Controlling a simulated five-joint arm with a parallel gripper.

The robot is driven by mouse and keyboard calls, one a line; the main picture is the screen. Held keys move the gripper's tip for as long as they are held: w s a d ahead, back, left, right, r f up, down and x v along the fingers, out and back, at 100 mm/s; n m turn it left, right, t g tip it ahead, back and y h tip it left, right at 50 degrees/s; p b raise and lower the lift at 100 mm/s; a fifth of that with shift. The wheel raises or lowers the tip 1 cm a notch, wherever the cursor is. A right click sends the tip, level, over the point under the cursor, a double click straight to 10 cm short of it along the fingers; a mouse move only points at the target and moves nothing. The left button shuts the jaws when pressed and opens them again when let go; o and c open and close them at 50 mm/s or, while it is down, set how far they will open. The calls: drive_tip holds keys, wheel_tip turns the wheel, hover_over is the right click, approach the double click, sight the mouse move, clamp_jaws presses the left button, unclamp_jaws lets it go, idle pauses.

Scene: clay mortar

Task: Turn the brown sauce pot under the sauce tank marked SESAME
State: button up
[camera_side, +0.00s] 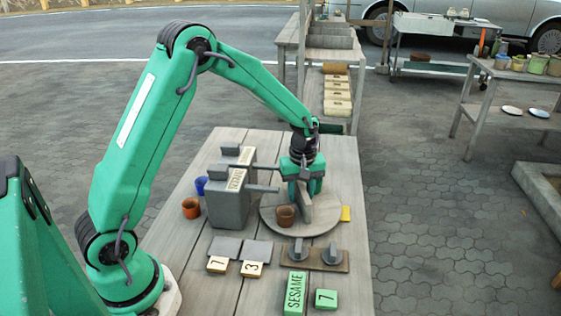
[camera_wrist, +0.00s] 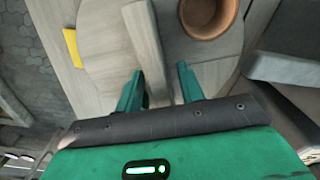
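The brown sauce pot (camera_side: 286,215) stands upright on the round grey turntable (camera_side: 325,221), near its front left part; the wrist view shows the pot (camera_wrist: 208,16) at the top right. Two grey sauce tanks stand left of the turntable, with spouts reaching right over it. The front tank (camera_side: 228,208) has a label that seems to read SESAME; the rear tank's label is too small to read surely. My gripper (camera_wrist: 160,85) is low over the turntable. Its fingers are apart on either side of the turntable's upright grey bar (camera_wrist: 146,45), with a gap at the right finger.
A blue pot (camera_side: 201,185) and another brown pot (camera_side: 191,207) stand left of the tanks. A yellow tab (camera_side: 346,213) sits at the turntable's right edge.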

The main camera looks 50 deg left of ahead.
drive_tip(key=shift+f, duration=0.15)
drive_tip(key=shift+c, duration=0.2)
clamp_jaws()
drive_tip(key=shift+m, duration=0.3)
drive_tip(key=shift+m, duration=2.4)
drive_tip(key=shift+o, duration=0.2)
unclamp_jaws()
